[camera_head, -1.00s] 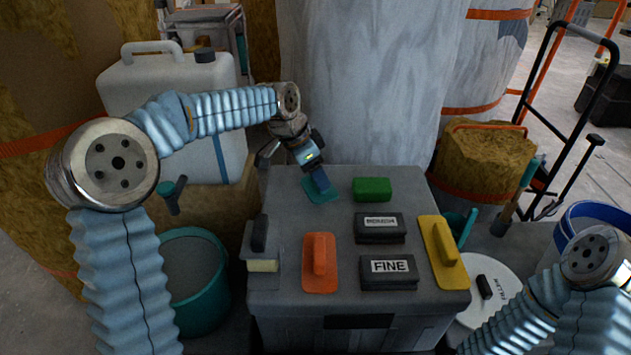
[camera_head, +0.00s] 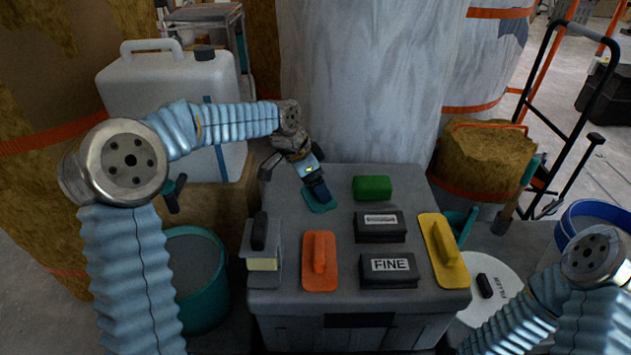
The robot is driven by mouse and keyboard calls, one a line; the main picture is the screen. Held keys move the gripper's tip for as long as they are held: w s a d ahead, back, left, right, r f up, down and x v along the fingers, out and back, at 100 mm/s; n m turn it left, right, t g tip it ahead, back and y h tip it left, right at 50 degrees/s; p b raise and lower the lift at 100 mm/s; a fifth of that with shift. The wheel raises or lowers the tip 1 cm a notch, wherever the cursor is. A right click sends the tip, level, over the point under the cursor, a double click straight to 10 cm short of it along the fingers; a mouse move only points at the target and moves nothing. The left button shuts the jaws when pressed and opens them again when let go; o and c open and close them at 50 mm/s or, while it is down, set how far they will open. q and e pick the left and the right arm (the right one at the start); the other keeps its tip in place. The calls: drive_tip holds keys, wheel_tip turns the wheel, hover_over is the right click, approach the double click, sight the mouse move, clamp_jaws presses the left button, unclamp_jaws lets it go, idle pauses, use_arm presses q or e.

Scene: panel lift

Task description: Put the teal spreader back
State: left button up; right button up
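The teal spreader (camera_head: 316,206) is a small flat teal plate at the far left part of the grey box top. My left gripper (camera_head: 317,190) points down over it, with its dark lower end at the plate. The fingers and the spreader's grip are hard to tell apart, but the plate has moved along with the gripper, so it appears held. Whether the plate touches the box top or hangs just above it cannot be told. My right arm is at the lower right, and its gripper is out of the frame.
The grey box top (camera_head: 340,226) also bears a green block (camera_head: 372,188), an orange float (camera_head: 319,262), a yellow float (camera_head: 443,251), a dark block (camera_head: 379,229), a FINE block (camera_head: 388,271) and a grey tool (camera_head: 262,252). A teal bucket (camera_head: 203,290) stands left.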

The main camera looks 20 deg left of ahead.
use_arm(q)
drive_tip(key=v, duration=1.2)
drive_tip(key=shift+r+p, duration=0.15)
drive_tip(key=shift+p, duration=0.3)
